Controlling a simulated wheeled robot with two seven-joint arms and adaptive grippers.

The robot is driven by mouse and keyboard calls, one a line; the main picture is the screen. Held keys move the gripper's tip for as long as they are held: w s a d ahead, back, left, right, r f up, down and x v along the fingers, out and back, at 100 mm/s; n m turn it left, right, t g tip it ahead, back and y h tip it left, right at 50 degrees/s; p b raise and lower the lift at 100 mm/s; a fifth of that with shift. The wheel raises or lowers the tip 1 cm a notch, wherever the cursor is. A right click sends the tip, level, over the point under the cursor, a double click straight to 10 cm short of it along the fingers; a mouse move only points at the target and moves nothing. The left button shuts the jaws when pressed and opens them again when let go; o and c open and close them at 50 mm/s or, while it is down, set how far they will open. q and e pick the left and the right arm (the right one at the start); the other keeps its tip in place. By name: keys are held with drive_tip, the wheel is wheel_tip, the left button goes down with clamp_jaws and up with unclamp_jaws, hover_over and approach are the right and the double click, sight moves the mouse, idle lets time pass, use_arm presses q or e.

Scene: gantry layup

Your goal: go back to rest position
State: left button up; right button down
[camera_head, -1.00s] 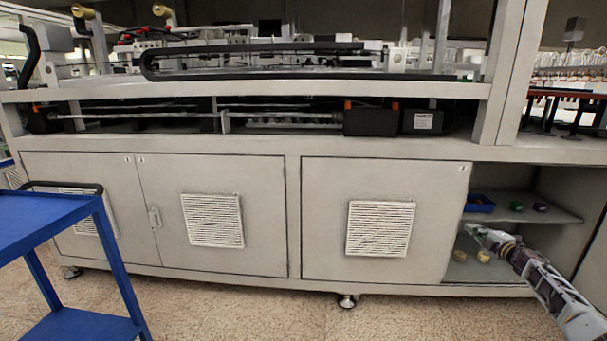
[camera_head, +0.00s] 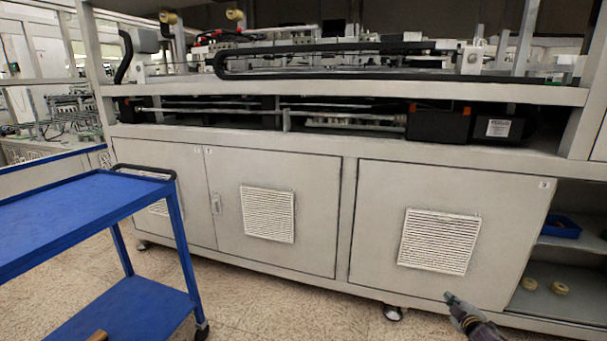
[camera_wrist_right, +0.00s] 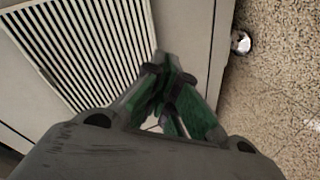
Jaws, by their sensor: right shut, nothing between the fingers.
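My right gripper (camera_head: 453,302) is at the lower right of the head view, in front of the cabinet's lower edge and outside the open compartment. In the right wrist view the gripper (camera_wrist_right: 163,65) has its green-padded fingers together at the tips, with nothing between them. Behind it in that view is a vent grille (camera_wrist_right: 85,45) of the cabinet door. My left gripper is not in view.
A blue cart (camera_head: 75,215) stands at the left, with a small brown item (camera_head: 97,336) at the bottom edge. The grey cabinet (camera_head: 395,190) fills the middle. Its open compartment at right holds a blue bin (camera_head: 562,228) and two yellowish round pieces (camera_head: 529,284) (camera_head: 560,289). Speckled floor (camera_head: 270,310) is clear.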

drive_tip(key=s+a+f+m+g, duration=0.2)
drive_tip(key=s+a+f, duration=0.1)
drive_tip(key=s+a, duration=0.55)
drive_tip(key=s+a+f+m+g, duration=0.25)
drive_tip(key=s+a, duration=0.35)
drive_tip(key=a, duration=0.5)
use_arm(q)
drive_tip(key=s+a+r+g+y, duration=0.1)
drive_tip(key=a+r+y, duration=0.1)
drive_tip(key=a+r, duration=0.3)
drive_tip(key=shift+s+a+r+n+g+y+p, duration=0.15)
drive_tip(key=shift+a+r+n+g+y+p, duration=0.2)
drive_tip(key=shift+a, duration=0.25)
use_arm(e)
drive_tip(key=s+a+r+m+g+y, duration=0.1)
drive_tip(key=s+a+r+g, duration=0.1)
drive_tip(key=s, duration=0.5)
drive_tip(key=s+a+r+m+g+y, duration=0.1)
drive_tip(key=s+a+r, duration=0.2)
drive_tip(key=s+a, duration=0.2)
drive_tip(key=s+a+r+m+g+y, duration=0.1)
drive_tip(key=s+a, duration=0.3)
drive_tip(key=s, duration=0.6)
drive_tip(key=shift+s+r+m+g, duration=0.25)
drive_tip(key=shift+r+m+g, duration=0.1)
drive_tip(key=shift+r+g, duration=0.45)
